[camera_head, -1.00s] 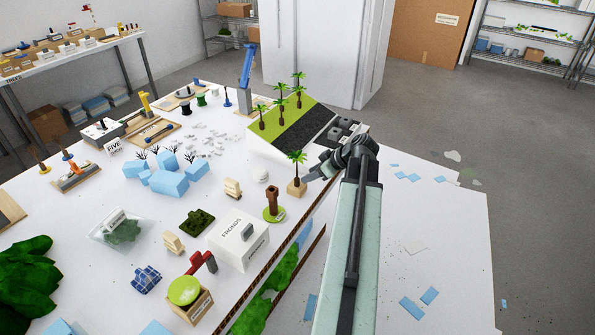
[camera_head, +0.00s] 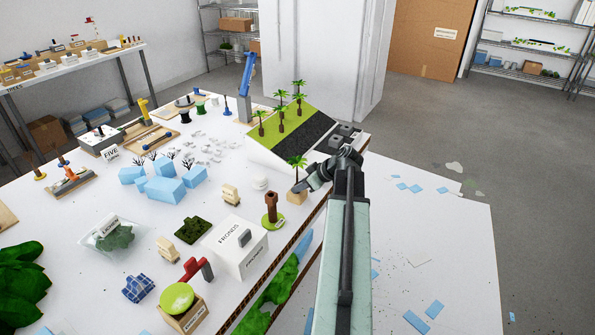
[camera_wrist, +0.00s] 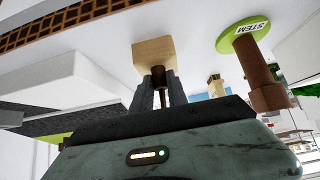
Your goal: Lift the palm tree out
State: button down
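The palm tree (camera_head: 297,163) stands upright in a small wooden block (camera_head: 297,196) near the right edge of the white table. Its fronds are green and its trunk is brown. My gripper (camera_head: 302,186) is at the trunk, just above the block. In the wrist view, the picture is inverted: the fingers of my gripper (camera_wrist: 160,92) stand apart on either side of the trunk (camera_wrist: 158,75), and the wooden block (camera_wrist: 154,51) lies beyond their tips. I see no clear sign that the fingers press on the trunk. The fronds are hidden in the wrist view.
A brown stem on a green disc (camera_head: 273,221) stands close by on the left. A white box (camera_head: 236,252) is nearer the front. Behind is a sloped model (camera_head: 300,127) with several palms and a dark road.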

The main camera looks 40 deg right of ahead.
jog(key=shift+r+p, duration=0.9)
notch_tip(320, 180, up, 3)
jog(key=p, duration=0.3)
jog(key=shift+r, duration=0.2)
jog(key=shift+f, duration=0.1)
dwell(0.3)
